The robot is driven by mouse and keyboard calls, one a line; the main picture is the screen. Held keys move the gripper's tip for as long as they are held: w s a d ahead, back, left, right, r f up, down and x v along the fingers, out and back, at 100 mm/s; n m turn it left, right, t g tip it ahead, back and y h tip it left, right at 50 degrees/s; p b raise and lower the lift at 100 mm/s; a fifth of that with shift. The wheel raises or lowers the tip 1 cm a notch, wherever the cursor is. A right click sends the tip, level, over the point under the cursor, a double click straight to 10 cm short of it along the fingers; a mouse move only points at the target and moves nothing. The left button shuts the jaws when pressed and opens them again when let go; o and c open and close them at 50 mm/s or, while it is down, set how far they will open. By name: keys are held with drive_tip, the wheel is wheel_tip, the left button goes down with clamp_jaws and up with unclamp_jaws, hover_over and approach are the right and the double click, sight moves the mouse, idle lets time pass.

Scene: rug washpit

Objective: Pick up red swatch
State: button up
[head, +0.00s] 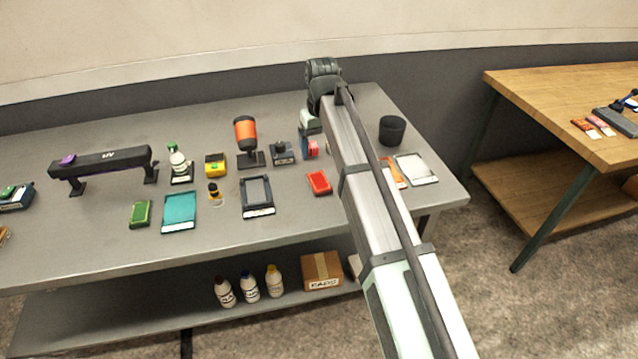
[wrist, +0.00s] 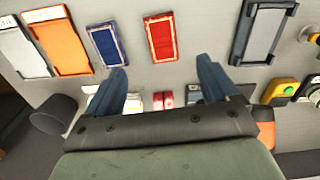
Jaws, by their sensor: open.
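The red swatch (head: 319,182) lies flat on the grey table, just left of my arm in the head view. In the wrist view the red swatch (wrist: 162,38) shows as a red rectangle with a pale border, at the upper middle. My gripper (wrist: 162,68) is open, with its two blue fingers spread apart and nothing held. The swatch lies ahead of the gap between the fingertips, apart from them. In the head view my gripper (head: 307,144) is behind the swatch, partly hidden by my arm.
A blue swatch (wrist: 107,44) lies beside the red one. Orange (wrist: 62,42) and white (wrist: 22,52) panels lie beyond it, near a black cup (head: 392,131). A dark-framed tray (head: 257,196) lies on the other side. Small red items (wrist: 163,100) show between the finger bases.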

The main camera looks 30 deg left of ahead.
hover_over(320, 182)
drive_tip(key=f, duration=0.6)
drive_tip(key=shift+w+d, duration=0.1)
drive_tip(key=shift+w, duration=0.1)
drive_tip(key=shift+s+f, duration=0.15)
drive_tip(key=shift+f, duration=1.2)
drive_tip(key=shift+s+f, duration=0.1)
drive_tip(key=shift+f, duration=1.25)
drive_tip(key=c, duration=1.1)
drive_tip(key=shift+c, duration=0.3)
wheel_tip(320, 182, up, 9)
drive_tip(key=w+d+f+m, duration=0.1)
drive_tip(key=w+d, duration=1.3)
drive_tip(key=shift+w+f, duration=0.3)
